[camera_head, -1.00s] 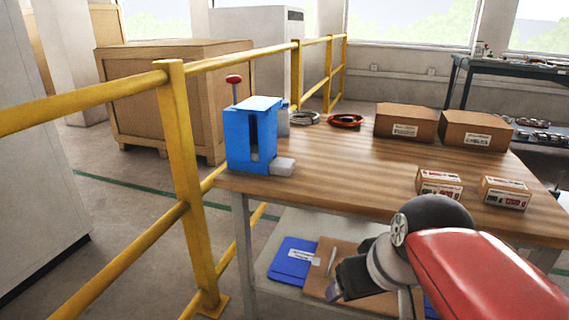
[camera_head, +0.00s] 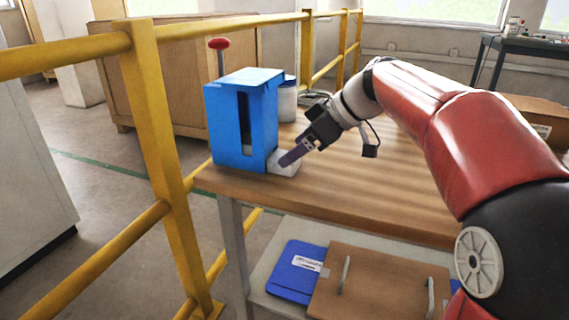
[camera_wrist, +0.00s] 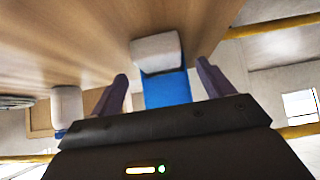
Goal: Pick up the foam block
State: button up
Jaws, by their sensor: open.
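The foam block, a small pale grey block (camera_head: 287,168), lies on the table's near left corner, against the foot of the blue box-like device (camera_head: 238,125). In the wrist view the block (camera_wrist: 157,50) shows beyond the fingertips, roughly centred between them, with part of the blue device (camera_wrist: 167,90) beside it. My gripper (camera_head: 291,157) points down and left at the block, and its fingers hide part of it in the head view. In the wrist view my gripper (camera_wrist: 163,78) is open with nothing between its fingertips. I cannot tell whether a finger touches the block.
A white jar (camera_head: 287,102) stands behind the device, which has a red-knobbed lever (camera_head: 219,44). A yellow railing (camera_head: 160,160) runs along the table's left. A cardboard box (camera_head: 535,118) is at the right, partly behind my arm. The wooden tabletop (camera_head: 345,190) is clear in front.

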aim_at(273, 167)
jog(key=x, duration=0.3)
jog(key=shift+a+f, duration=0.1)
jog(key=shift+f, duration=0.2)
jog(key=c, duration=1)
jog(key=shift+c, duration=0.2)
jog(key=shift+r, duration=0.1)
